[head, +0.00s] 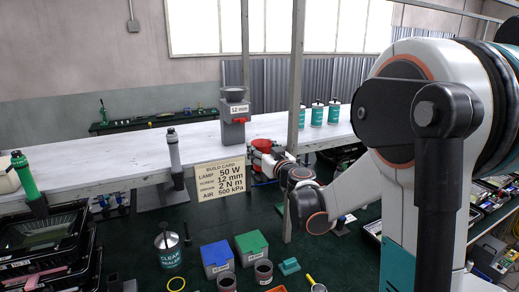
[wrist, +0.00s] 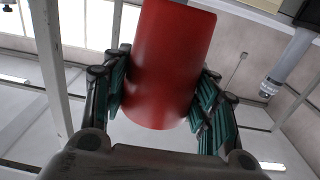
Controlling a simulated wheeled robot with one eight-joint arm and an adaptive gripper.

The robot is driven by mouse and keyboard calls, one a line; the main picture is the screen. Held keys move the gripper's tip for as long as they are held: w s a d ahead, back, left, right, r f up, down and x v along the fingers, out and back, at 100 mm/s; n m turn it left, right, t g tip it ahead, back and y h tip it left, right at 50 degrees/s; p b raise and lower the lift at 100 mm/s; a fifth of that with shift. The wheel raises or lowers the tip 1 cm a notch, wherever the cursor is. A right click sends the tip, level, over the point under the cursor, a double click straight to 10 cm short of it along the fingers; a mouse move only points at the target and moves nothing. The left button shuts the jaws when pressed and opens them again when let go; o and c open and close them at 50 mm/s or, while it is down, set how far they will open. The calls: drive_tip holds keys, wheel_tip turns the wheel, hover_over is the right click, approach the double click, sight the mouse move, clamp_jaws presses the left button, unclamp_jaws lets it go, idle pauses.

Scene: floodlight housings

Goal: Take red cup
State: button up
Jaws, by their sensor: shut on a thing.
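The red cup (wrist: 168,62) fills the upper middle of the wrist view. My gripper (wrist: 162,100) has its dark, green-padded fingers closed on both sides of the cup. In the head view, my gripper (head: 262,161) is near the middle, by the front edge of the long white bench and right of the sign. The red cup (head: 263,145) shows there only as a small red patch, partly hidden by the fingers and wrist. I cannot tell from the head view how far the cup is from the bench edge.
A grey dispenser marked 12 mm (head: 235,110) stands on the bench (head: 90,160). A build card (head: 219,180) is at its front edge. A metal post (head: 295,120) rises close to my gripper. White-and-teal canisters (head: 318,115) stand behind it. Blue (head: 217,257) and green (head: 251,247) boxes are below.

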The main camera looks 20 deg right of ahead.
sight(269, 147)
drive_tip(key=shift+s, duration=1.3)
drive_tip(key=shift+r, duration=0.1)
drive_tip(key=shift+s+r+p, duration=1.05)
drive_tip(key=shift+s+r, duration=0.4)
drive_tip(key=shift+s, duration=0.05)
drive_tip(key=shift+w+f, duration=0.1)
